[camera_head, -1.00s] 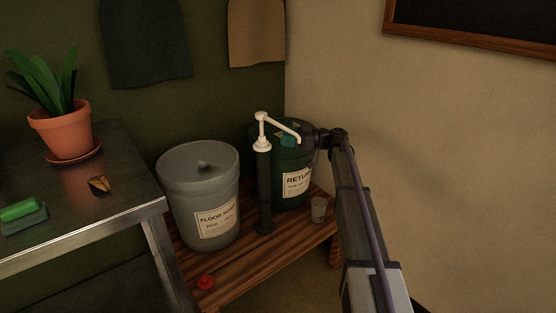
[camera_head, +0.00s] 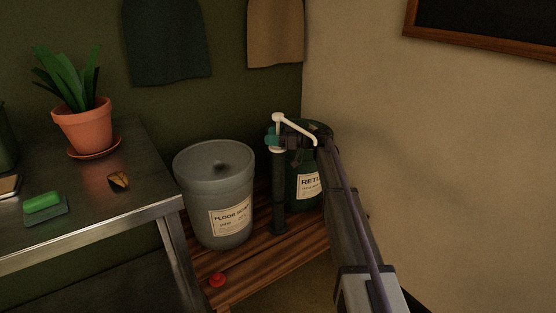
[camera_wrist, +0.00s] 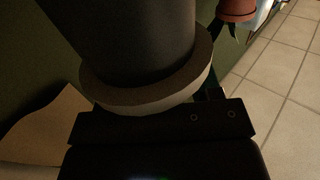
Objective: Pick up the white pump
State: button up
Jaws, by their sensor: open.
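The white pump (camera_head: 278,118) stands upright in a dark tube (camera_head: 279,200) on the wooden shelf, its spout pointing right and down. In the wrist view its pale collar (camera_wrist: 150,97) and the dark tube (camera_wrist: 125,40) appear upside down, close in front of the gripper body. My gripper (camera_head: 275,138) is open at the pump's neck, just above the collar, with a teal fingertip showing on the left side. It partly hides the neck. I cannot tell whether the fingers touch the pump.
A grey floor soap bucket (camera_head: 222,180) stands left of the tube. A green bucket (camera_head: 304,188) stands behind to the right, partly hidden by my arm. A red cap (camera_head: 217,280) lies at the shelf front. A metal table (camera_head: 120,213) with a potted plant (camera_head: 82,128) is at left.

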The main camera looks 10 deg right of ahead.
grip_shut()
dwell(0.4)
jog(key=shift+r, duration=0.1)
notch_tip(320, 180, up, 28)
jog(key=p, duration=2.8)
